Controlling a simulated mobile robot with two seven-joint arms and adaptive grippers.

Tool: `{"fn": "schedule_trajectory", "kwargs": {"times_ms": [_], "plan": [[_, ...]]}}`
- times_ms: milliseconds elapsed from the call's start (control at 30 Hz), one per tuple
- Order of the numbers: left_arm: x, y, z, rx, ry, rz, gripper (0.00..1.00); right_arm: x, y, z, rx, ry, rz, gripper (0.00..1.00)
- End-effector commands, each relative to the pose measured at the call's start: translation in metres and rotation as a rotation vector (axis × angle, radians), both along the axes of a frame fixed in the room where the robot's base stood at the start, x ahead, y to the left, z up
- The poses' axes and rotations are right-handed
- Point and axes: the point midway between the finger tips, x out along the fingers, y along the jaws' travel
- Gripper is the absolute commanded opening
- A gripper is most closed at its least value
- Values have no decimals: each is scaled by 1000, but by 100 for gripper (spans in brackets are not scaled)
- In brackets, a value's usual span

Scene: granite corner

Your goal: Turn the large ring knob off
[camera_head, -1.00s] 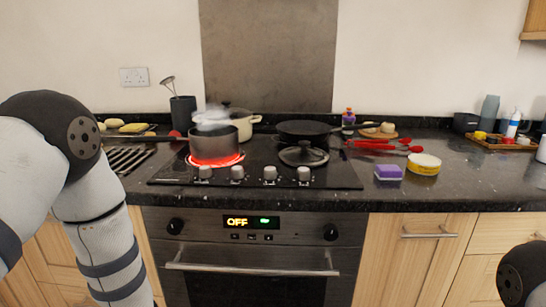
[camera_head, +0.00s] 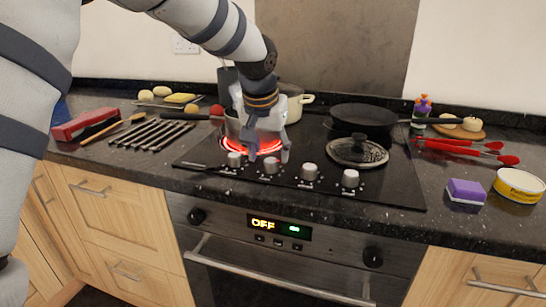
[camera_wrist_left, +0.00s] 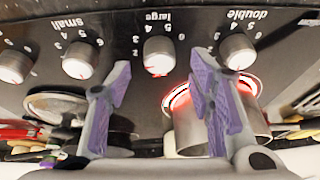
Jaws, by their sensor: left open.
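The large ring knob (camera_head: 271,165) is the second silver knob from the left on the hob's front strip. In the wrist view, the large ring knob (camera_wrist_left: 158,55) is under the upside-down word "large". My left gripper (camera_head: 269,153) reaches down over the hob's front, just behind that knob. In the wrist view, my left gripper (camera_wrist_left: 161,75) is open, its purple-padded fingers apart and empty, with the knob framed between the tips. Contact cannot be told. A ring glows red under the steel pot (camera_head: 235,128), which the gripper partly hides. My right gripper is out of view.
Neighbouring knobs, double (camera_head: 235,159) and small (camera_head: 309,172), stand close on either side. A black pan (camera_head: 362,117) and a lid (camera_head: 357,151) are on the hob's right. A purple sponge (camera_head: 466,191) lies on the counter. The oven display (camera_head: 278,228) reads OFF.

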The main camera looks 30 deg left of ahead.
Motion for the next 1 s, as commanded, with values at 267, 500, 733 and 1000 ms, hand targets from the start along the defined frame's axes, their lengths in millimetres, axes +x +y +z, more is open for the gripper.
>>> {"fn": "schedule_trajectory", "kwargs": {"times_ms": [267,500,733,1000], "plan": [[10,3,-25,0,1,0,48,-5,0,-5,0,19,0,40],[9,3,-24,0,0,0,37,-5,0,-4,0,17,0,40],[9,3,-24,0,1,0,0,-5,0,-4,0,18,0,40],[9,3,-24,3,1,35,0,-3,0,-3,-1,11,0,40]]}}
